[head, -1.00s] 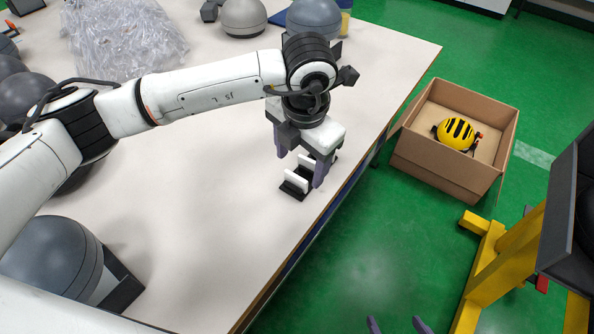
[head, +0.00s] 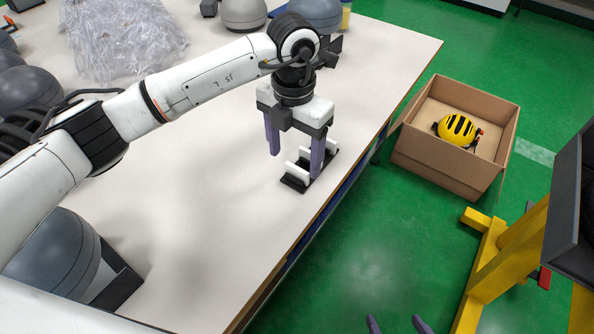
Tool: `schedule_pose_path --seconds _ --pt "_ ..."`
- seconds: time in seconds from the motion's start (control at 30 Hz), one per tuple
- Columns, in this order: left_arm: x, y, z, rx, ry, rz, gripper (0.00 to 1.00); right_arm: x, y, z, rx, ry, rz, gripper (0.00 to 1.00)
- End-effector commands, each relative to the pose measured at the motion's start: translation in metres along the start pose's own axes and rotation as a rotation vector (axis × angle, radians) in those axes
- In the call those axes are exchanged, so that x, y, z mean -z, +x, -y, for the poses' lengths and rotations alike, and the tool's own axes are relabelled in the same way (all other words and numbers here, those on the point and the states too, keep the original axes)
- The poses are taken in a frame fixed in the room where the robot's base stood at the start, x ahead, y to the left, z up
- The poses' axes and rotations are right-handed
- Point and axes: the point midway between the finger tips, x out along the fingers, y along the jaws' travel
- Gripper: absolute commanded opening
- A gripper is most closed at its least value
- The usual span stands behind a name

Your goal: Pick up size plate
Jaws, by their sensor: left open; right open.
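A small black holder (head: 293,183) with upright white plates stands near the right edge of the table. The nearer white plate (head: 297,171) is the likely size plate; no marking on it is readable. My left gripper (head: 296,164) points down over the holder, fingers open and apart. One finger is beside the white plates on the right and partly hides them; the other is on the far left side. I cannot tell whether either finger touches a plate. My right gripper (head: 396,324) shows only its two fingertips at the bottom edge, apart and empty.
The pale table (head: 215,235) bears several grey domed headforms and a pile of clear plastic bags (head: 125,38). A cardboard box (head: 445,170) holding a yellow helmet (head: 457,130) stands on the green floor. A yellow stand (head: 500,265) is at right. The table's front middle is clear.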

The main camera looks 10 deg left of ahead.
Motion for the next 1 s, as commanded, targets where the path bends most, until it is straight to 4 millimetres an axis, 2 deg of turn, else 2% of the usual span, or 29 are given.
schedule_pose_path --seconds 0.3,0.4,0.67,0.9,0.97,1.0 --pt "-0.007 0.043 0.002 0.0 0.0 -0.002 0.69 0.005 -0.006 0.0 0.0 0.002 -0.001 0.74" --pt "-0.007 0.051 0.001 -0.001 0.0 -0.001 0.69 0.005 -0.006 0.0 -0.001 0.002 0.0 0.74" --pt "-0.008 0.053 0.001 -0.001 0.001 0.002 0.69 0.004 -0.006 0.0 -0.001 0.002 0.003 0.74" --pt "-0.008 0.053 0.001 -0.001 0.0 0.002 0.28 0.003 -0.005 0.0 -0.002 0.002 0.005 0.74" --pt "-0.008 0.053 0.001 -0.001 0.0 0.002 0.22 0.003 -0.005 0.0 -0.002 0.002 0.005 0.74" --pt "-0.008 0.053 0.001 -0.001 0.0 0.002 0.22 0.003 -0.005 -0.001 -0.002 0.002 0.005 0.74"
